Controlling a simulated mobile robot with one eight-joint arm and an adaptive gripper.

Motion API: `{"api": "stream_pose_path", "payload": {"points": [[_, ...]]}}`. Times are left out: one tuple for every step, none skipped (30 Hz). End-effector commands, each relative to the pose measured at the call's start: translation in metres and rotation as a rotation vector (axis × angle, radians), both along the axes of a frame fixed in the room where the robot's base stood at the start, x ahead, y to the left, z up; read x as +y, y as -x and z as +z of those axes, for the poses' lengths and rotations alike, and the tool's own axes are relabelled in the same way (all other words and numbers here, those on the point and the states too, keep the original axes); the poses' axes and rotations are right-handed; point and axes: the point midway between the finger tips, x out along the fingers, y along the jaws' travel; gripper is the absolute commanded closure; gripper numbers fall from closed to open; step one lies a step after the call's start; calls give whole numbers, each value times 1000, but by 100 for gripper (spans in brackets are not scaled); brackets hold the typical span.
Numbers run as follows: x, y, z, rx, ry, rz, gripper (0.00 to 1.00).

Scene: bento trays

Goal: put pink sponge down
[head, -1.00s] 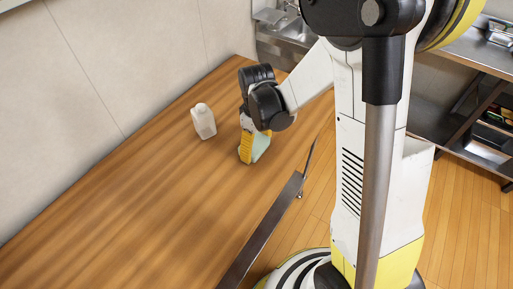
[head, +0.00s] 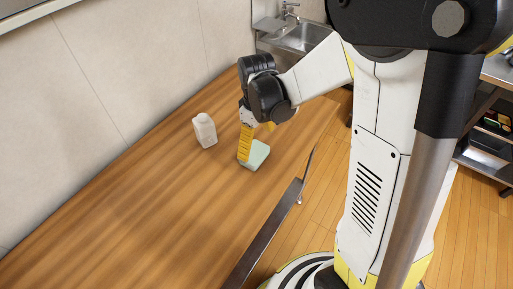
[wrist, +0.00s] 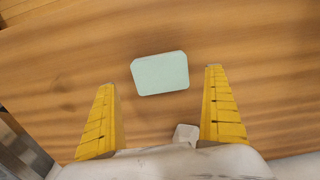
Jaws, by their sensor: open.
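A pale mint-green block like a sponge (head: 256,156) lies flat on the wooden counter; no pink sponge shows in either view. My gripper (head: 246,146) is just above and beside it, pointing down, with its yellow fingers spread. In the wrist view the green sponge (wrist: 160,74) lies on the wood beyond and between the fingertips, touched by neither finger as far as I can see. My gripper (wrist: 159,78) is open and empty there.
A white bottle (head: 204,131) stands upright on the counter, left of my gripper. A wall runs along the counter's far side, and a metal sink (head: 305,36) is at the back. The counter's front left is clear.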

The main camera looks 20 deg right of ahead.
Motion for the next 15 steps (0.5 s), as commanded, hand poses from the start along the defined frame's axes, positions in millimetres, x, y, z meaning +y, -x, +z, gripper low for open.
{"api": "stream_pose_path", "payload": {"points": [[0,0,16,0,0,0,0],[0,0,23,0,0,0,0],[0,0,30,0,0,0,0],[0,0,36,0,0,0,0],[0,0,40,0,0,0,0],[0,0,46,0,0,0,0],[0,0,49,0,0,0,0],[0,0,52,0,0,0,0],[0,0,55,0,0,0,0],[0,0,58,-1,0,-1,0],[0,1,60,-5,0,-4,0],[0,2,65,-12,0,-12,0],[0,5,69,-21,0,-21,0],[0,7,74,-34,-1,-33,0],[0,12,82,-57,-2,-56,0]]}}
